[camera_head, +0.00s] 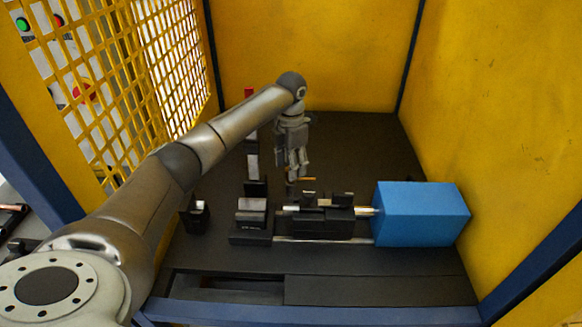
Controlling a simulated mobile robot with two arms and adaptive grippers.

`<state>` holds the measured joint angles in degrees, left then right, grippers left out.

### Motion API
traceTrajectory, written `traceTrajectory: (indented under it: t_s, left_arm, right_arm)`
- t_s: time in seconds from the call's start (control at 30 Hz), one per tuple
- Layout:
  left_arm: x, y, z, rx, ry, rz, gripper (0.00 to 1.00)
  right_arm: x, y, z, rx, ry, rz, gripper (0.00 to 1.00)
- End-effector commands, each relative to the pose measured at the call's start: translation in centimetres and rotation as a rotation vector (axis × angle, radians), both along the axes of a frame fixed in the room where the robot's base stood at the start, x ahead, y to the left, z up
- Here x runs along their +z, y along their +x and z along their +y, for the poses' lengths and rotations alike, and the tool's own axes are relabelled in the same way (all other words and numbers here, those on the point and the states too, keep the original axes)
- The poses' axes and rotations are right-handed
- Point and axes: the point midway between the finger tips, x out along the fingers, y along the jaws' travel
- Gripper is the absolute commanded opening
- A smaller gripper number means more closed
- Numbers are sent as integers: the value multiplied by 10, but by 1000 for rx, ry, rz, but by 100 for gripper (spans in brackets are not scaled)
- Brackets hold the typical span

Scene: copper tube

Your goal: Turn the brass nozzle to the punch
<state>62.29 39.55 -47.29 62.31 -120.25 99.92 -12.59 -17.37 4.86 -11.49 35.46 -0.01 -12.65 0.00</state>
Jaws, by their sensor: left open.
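My left arm comes in from the left, and my left gripper (295,174) hangs fingers-down over the machine bed, open, just behind the black clamp block (322,222). A small brass-coloured piece (308,179) shows just right of the fingertips; I cannot tell whether it is the nozzle or whether the fingers touch it. My right gripper is not in view.
A black fixture with a light block (251,209) stands left of the clamp block, and a smaller one (197,214) farther left. Yellow walls (490,90) close the back and right; a yellow mesh guard (110,90) is at left. The back right of the dark bed (365,140) is clear.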

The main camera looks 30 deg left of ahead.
Motion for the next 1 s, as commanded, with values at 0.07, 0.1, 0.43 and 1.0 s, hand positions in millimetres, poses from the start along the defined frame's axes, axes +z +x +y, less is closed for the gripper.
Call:
traceTrajectory:
  t_s: [0.07,0.1,0.43,1.0]
  left_arm:
    - [-10,0,-1,0,-2,3,51]
    - [-15,0,-1,0,-2,3,51]
    - [-28,0,0,0,0,0,51]
    - [-28,0,0,2,1,0,0]
  right_arm:
    - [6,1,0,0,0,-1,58]
    - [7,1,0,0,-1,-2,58]
    - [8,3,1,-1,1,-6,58]
    - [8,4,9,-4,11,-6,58]
